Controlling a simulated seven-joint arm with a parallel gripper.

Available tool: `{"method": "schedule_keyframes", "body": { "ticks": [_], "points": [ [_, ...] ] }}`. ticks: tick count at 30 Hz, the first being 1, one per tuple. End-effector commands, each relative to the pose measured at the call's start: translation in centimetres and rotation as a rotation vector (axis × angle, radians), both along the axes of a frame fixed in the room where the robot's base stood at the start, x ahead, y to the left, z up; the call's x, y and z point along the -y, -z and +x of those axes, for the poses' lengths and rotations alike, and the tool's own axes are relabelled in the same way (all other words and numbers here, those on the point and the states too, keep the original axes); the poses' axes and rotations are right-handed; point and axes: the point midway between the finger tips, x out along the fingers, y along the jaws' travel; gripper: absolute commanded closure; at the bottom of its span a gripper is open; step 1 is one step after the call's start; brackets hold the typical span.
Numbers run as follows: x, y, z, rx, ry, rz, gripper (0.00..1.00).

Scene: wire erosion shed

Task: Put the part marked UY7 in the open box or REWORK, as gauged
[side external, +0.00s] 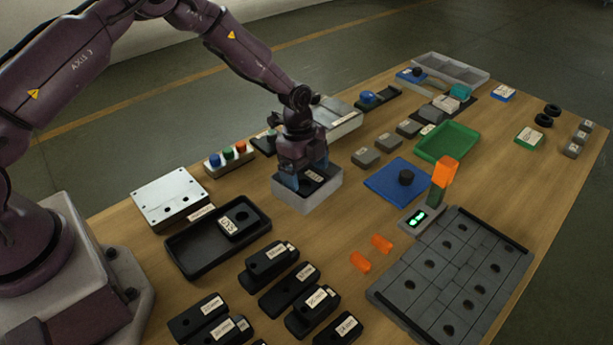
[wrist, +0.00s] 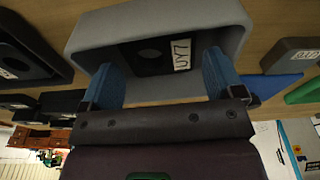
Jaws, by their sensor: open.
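A black part with a round hole and a white label reading UY7 (wrist: 150,55) lies inside an open grey box (wrist: 90,38). In the side view the part (side external: 318,177) shows partly in the same grey box (side external: 308,200), half hidden by my gripper. My gripper (wrist: 160,70) points down into the box with its jaws open. Its blue fingers stand on either side of the part; I cannot tell whether they touch it. The side view also shows my gripper (side external: 305,183) at the box. No label reading REWORK is legible to me.
A black tray (side external: 180,255) holds another labelled black part (side external: 240,219). Several labelled black blocks (side external: 290,290) stand in front. A gauge display (side external: 418,217) glows green beside an orange-and-green post (side external: 442,178); its reading is unclear. A blue mat (side external: 385,185) and a green tray (side external: 425,150) lie right.

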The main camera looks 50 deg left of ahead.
Motion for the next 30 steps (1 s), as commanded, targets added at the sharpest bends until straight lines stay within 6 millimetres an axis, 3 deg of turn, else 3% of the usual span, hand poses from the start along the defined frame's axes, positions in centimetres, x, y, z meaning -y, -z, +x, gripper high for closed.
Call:
{"method": "schedule_keyframes", "body": {
  "ticks": [6,12,25,28,30],
  "points": [
    [-0.8,-5.0,0.0,0.006,-0.002,0.001,0.13],
    [-1.3,-8.5,-0.1,0.003,0.000,0.000,0.13],
    [-1.5,-11.1,-0.4,0.006,-0.017,0.010,0.13],
    [-1.5,-13.8,-1.2,0.024,-0.081,0.037,0.13],
    [-1.4,-16.6,-2.3,0.045,-0.160,0.063,0.13]
  ]
}}
